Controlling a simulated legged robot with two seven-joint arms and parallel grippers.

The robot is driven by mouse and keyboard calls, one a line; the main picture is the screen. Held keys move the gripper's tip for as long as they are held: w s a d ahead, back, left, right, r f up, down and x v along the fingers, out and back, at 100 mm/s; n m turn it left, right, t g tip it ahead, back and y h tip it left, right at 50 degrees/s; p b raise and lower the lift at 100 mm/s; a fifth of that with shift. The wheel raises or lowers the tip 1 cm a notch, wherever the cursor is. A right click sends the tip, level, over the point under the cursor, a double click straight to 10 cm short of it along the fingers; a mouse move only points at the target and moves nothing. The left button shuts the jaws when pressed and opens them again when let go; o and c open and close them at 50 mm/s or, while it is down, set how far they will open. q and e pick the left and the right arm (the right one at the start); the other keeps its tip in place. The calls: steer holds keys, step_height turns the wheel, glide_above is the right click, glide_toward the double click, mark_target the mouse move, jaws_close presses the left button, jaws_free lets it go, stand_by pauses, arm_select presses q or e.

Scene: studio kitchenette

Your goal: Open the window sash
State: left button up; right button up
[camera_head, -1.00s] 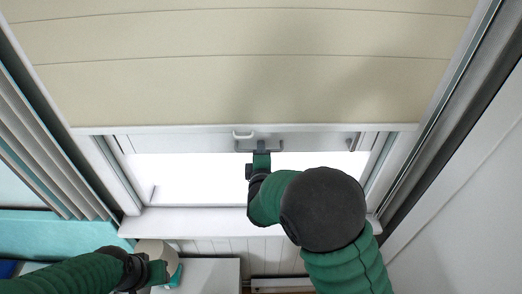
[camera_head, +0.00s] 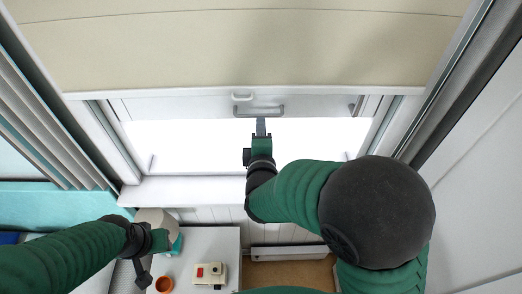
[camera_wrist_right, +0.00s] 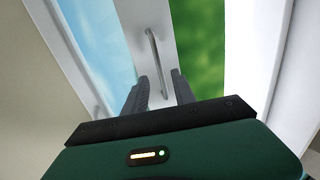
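The window sash (camera_head: 315,108) has a white rail under the beige blind, with bright glass below it. A grey bar handle (camera_head: 260,111) is fixed on the rail; it also shows in the right wrist view (camera_wrist_right: 153,50). My right gripper (camera_head: 261,127) is just below the handle in the head view. In the right wrist view its two dark fingers (camera_wrist_right: 158,92) stand apart, with the handle ahead between their directions and not clamped. My left gripper (camera_head: 150,255) is low at the left, beside a beige rounded object (camera_head: 155,220); its finger opening is not clear.
The window sill (camera_head: 200,190) runs below the glass. A white cabinet top (camera_head: 215,240) holds an orange cup (camera_head: 164,284) and a cream device (camera_head: 210,274). A white wall (camera_head: 480,190) closes the right side.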

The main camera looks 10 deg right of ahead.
steer(key=b+v, duration=0.5)
steer(key=v, duration=0.3)
steer(key=shift+s+b, duration=0.3)
steer(key=shift+b, duration=0.05)
steer(key=shift+r, duration=0.1)
steer(key=shift+a, duration=0.1)
